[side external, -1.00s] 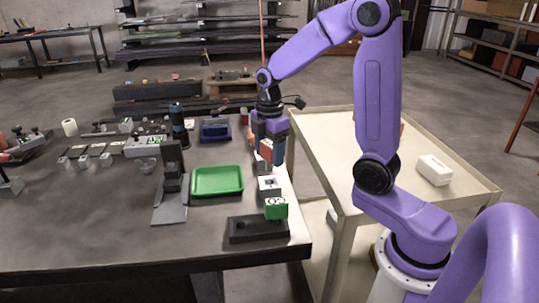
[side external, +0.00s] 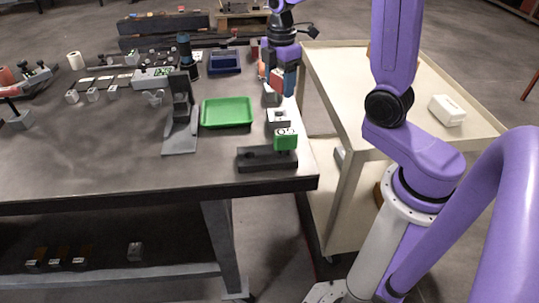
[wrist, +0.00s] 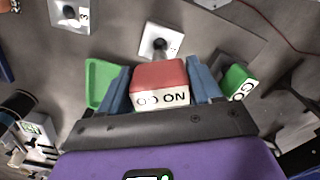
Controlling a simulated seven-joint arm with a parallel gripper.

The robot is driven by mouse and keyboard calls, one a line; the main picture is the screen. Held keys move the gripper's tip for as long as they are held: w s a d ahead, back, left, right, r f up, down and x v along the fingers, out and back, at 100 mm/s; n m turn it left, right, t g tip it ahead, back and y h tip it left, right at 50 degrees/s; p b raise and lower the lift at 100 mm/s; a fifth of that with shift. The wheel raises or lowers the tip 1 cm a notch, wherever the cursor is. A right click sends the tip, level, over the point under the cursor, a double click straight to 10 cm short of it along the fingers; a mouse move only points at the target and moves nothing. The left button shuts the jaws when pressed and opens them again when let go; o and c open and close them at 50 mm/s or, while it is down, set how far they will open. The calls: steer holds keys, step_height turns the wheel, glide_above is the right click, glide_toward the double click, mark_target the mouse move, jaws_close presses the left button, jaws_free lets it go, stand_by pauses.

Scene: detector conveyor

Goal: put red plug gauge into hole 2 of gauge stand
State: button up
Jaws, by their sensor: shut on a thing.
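My gripper (wrist: 163,84) has blue fingers shut on the red plug gauge (wrist: 160,76), a red block with a white lettered face. In the side external view my gripper (side external: 283,72) is at the right part of the bench, with the gauge partly hidden by the fingers. In the wrist view a pale square block with a dark round hole (wrist: 151,39) lies just beyond the gauge; its mark is unclear. Another such block, marked 3 (wrist: 85,17), is at upper left. The gauge's lower end and any contact with a hole are hidden.
A green lettered block (side external: 286,140) stands at a black base (side external: 255,160) near the bench's front edge. A green tray (side external: 227,112) and a grey upright stand (side external: 181,135) are to the left. A cream cart (side external: 345,90) is at right.

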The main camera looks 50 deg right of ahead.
steer(key=shift+a, duration=0.1)
stand_by(0.3)
steer(key=s+a+n, duration=0.1)
steer(key=a+n, duration=0.2)
steer(key=a, duration=0.5)
steer(key=s+a+r+n, duration=0.1)
steer(key=s+a+n, duration=0.1)
steer(key=a, duration=0.6)
steer(key=shift+s+a+n, duration=0.2)
steer(key=shift+s+n, duration=0.1)
steer(key=shift+n, duration=0.2)
steer(key=shift+f, duration=2.4)
steer(key=shift+f, duration=1.55)
steer(key=o, duration=1.2)
